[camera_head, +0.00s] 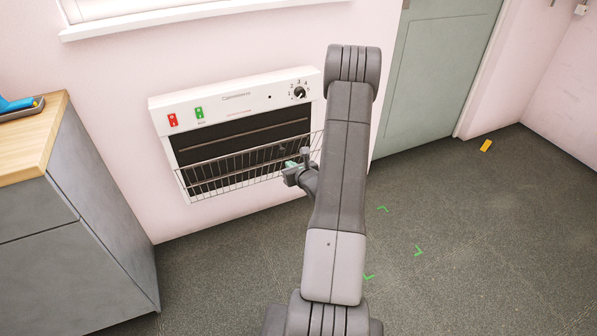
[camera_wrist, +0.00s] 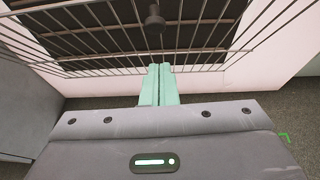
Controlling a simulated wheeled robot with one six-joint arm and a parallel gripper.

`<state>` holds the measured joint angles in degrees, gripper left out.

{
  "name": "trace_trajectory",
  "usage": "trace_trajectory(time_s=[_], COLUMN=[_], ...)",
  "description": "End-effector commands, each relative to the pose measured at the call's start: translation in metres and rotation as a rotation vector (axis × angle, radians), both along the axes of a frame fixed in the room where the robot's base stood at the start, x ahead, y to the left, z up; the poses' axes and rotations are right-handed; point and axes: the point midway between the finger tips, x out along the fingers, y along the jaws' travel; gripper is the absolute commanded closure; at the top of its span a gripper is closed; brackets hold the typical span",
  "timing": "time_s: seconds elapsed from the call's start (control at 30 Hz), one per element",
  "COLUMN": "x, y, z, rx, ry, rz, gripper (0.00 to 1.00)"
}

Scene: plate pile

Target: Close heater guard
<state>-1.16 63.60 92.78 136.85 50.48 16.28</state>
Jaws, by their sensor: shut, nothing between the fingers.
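The white heater (camera_head: 240,97) hangs on the pink wall, with a dark opening below its control panel. Its wire guard (camera_head: 225,173) crosses the lower part of that opening and appears tilted outward, its upper edge away from the heater face. My gripper (camera_head: 294,165) is shut and empty at the right part of the guard, partly hidden by my arm. In the wrist view, the teal fingers (camera_wrist: 160,70) are together at the edge of the guard wires (camera_wrist: 215,68); I cannot tell if they touch. A dark round knob (camera_wrist: 154,20) shows beyond the fingertips.
A grey cabinet (camera_head: 75,225) with a wooden top (camera_head: 30,140) stands at the left, holding a tray with a blue item. A grey-green door (camera_head: 435,75) is at the right. A yellow object (camera_head: 486,146) lies on the floor. The floor right of my arm is mostly clear.

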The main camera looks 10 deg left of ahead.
Motion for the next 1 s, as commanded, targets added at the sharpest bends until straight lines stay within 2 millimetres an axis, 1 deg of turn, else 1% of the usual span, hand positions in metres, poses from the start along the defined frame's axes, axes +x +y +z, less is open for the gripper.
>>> trace_trajectory(time_s=[0.03,0.2,0.37,0.7,0.83,1.0], x=[0.008,0.021,0.026,0.027,0.032,0.047], y=[0.005,0.015,0.018,0.019,0.024,0.035], z=[0.008,0.015,0.018,0.019,0.026,0.041], rx=[-0.001,0.000,0.001,-0.001,-0.012,-0.047], ry=[-0.005,-0.003,-0.002,-0.001,0.018,0.071], rz=[0.001,0.001,-0.001,-0.001,0.005,0.007], gripper=[1.00,1.00,1.00,1.00,1.00,1.00])
